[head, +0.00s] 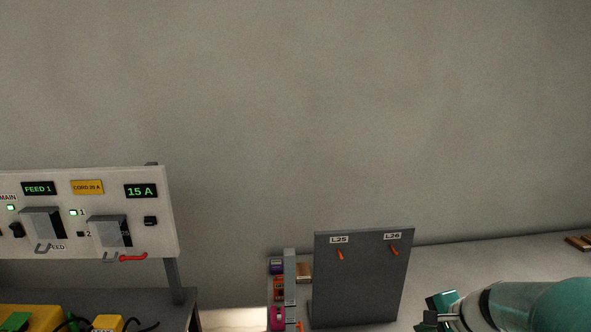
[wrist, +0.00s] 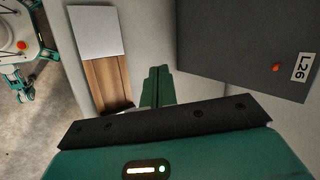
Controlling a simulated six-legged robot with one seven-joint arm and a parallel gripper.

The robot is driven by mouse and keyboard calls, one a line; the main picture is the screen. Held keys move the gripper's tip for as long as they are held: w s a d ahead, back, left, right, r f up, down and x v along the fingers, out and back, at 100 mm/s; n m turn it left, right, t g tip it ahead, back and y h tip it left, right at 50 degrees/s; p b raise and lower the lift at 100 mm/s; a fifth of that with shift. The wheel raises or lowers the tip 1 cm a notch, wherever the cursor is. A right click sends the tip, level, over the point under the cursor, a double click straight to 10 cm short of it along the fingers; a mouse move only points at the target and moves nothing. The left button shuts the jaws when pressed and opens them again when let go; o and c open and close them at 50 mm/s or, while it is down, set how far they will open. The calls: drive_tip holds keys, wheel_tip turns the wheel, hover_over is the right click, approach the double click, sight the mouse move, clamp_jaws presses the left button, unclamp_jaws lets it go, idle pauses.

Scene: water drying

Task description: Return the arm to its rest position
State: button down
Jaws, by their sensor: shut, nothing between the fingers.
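My gripper (wrist: 157,88) shows in the wrist view as green fingers pressed together, shut with nothing between them. It is beside the dark panel (wrist: 240,45) labelled L26. In the head view my arm enters from the lower right, with the gripper (head: 436,311) at its end, right of the same dark panel (head: 361,280). That panel stands upright and carries labels L25 and L26, each above an orange peg. The gripper is apart from the panel in the head view.
A white power panel (head: 90,215) with switches, a 15 A display and a red hook stands at left. Yellow boxes (head: 107,323) sit below it. A rack of coloured items (head: 278,290) stands left of the dark panel. A wooden block (wrist: 108,80) with a pale top lies left of the gripper.

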drive_tip(key=s+a+r+n+h, duration=0.1)
drive_tip(key=s+a+r+n, duration=0.3)
drive_tip(key=s+a+n, duration=0.3)
drive_tip(key=s+a+r+n+h, duration=0.2)
drive_tip(key=s+a+r+n, duration=0.3)
drive_tip(key=s+a+n, duration=0.3)
drive_tip(key=shift+r+g, duration=0.25)
drive_tip(key=shift+g, duration=0.15)
drive_tip(key=shift+s+d, duration=0.1)
drive_tip(key=shift+s, duration=0.05)
